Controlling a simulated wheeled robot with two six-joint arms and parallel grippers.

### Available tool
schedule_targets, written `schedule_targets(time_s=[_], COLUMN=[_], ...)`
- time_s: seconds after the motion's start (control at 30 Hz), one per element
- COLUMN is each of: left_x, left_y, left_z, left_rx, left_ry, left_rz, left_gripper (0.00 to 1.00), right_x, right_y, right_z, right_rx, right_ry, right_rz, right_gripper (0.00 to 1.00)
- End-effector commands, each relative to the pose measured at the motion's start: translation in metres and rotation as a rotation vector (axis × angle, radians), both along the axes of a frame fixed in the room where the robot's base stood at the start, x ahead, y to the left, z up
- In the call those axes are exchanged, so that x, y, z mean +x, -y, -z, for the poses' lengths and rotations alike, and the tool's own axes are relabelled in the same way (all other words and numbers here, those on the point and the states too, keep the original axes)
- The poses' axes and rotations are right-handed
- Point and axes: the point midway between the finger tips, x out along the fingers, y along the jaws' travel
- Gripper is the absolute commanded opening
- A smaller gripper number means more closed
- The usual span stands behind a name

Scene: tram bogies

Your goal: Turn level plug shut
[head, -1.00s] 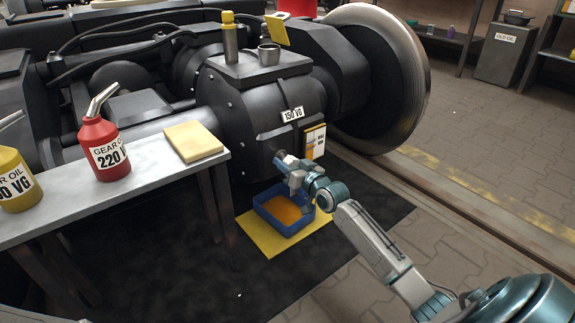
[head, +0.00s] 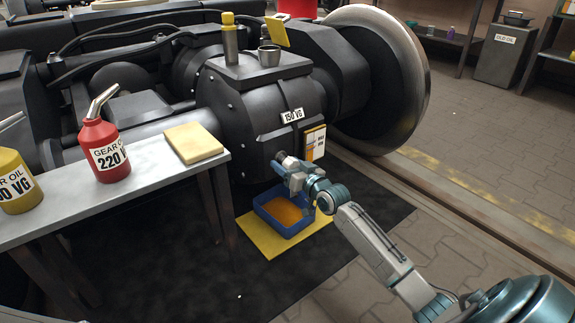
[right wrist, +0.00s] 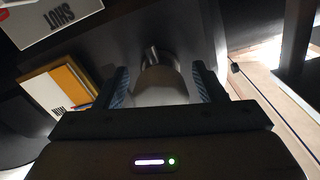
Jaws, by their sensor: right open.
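My right gripper (head: 284,162) is at the front face of the dark gearbox (head: 262,115), low down, above the blue tray. The right wrist view shows it open, with its two fingers (right wrist: 162,88) on either side of a pale rounded piece with a short metal cylinder (right wrist: 152,55) behind it. This looks like the level plug; gaps show between it and the fingers. My left gripper is not in view.
A blue tray (head: 262,212) of amber oil stands on a yellow mat (head: 252,243) below the gripper. A bench (head: 160,190) at left holds red (head: 105,150) and yellow (head: 15,180) oil cans and a yellow pad (head: 194,143). A card (head: 314,143) hangs right of the gripper.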

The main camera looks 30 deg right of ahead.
Motion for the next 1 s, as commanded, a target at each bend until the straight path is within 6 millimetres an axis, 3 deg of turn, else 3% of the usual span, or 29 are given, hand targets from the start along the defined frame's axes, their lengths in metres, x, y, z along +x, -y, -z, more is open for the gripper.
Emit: schedule_targets(time_s=[0.6,1.0], left_x=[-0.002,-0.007], left_y=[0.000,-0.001], left_z=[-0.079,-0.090], left_rx=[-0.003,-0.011], left_ry=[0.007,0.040], left_rz=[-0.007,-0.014], left_gripper=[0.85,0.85], right_x=[-0.086,-0.106], right_y=[0.006,0.008], right_z=[-0.005,0.000], right_rx=[0.000,0.000], right_ry=[-0.004,-0.001], right_rz=[0.000,-0.001], right_gripper=[0.64,0.64])
